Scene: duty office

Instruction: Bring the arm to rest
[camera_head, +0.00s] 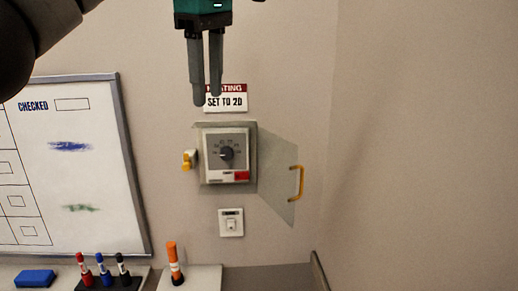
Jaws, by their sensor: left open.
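My left gripper (207,99) hangs in front of the wall at the top middle, fingers pointing down. Its two grey fingers stand a small gap apart with nothing between them. The fingertips overlap the left edge of a heating sign (226,103) that reads "SET TO 20". Below the sign is a wall thermostat (227,158) with a dark round dial and a red patch at its lower right. Its clear cover (280,180) with a yellow handle (297,182) stands swung open to the right. My right gripper is not in view.
A yellow piece (189,159) sits at the thermostat box's left side. A light switch (231,222) is below. A whiteboard (122,150) hangs at left. Below are a blue eraser (35,278), several markers (102,268) and an orange marker (174,262). The wall at right is bare.

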